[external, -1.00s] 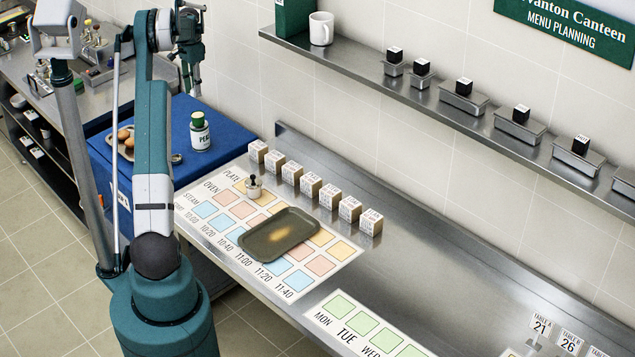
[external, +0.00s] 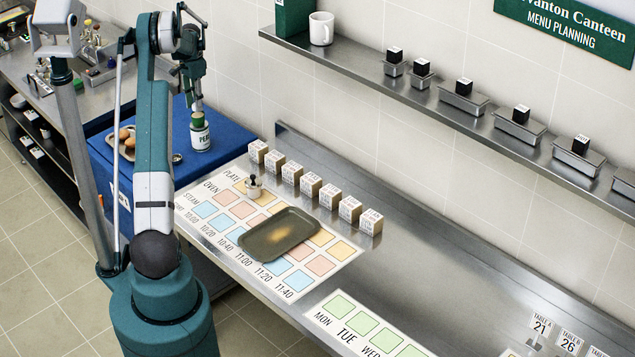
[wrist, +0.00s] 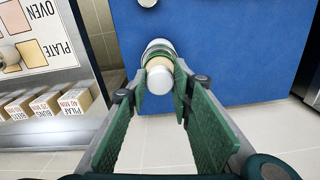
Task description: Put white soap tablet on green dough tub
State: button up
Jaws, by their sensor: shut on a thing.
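A tub with a white label and green parts (external: 201,137) stands on the blue surface at the left of the external view. It also shows beyond my fingertips in the wrist view (wrist: 159,48), with a beige round top. My gripper (external: 197,106) is directly above the tub, pointing down. In the wrist view, its green-padded fingers are shut on a small rounded white piece, the white soap tablet (wrist: 184,82). The tablet overlaps the tub's top in that view. I cannot tell whether they touch.
A tray with brown eggs (external: 126,136) is left of the tub on the blue surface (external: 229,119). A steel counter to the right holds a dark tray (external: 268,241), a small pot (external: 253,187) and several labelled blocks (external: 312,185). Blue surface around the tub is partly clear.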

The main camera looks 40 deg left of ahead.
jog(key=shift+f, duration=1)
jog(key=shift+f, duration=0.2)
jog(key=o, duration=0.8)
jog(key=shift+r, duration=0.15)
notch_tip(320, 180, up, 12)
jog(key=shift+r, duration=0.1)
dwell(0.6)
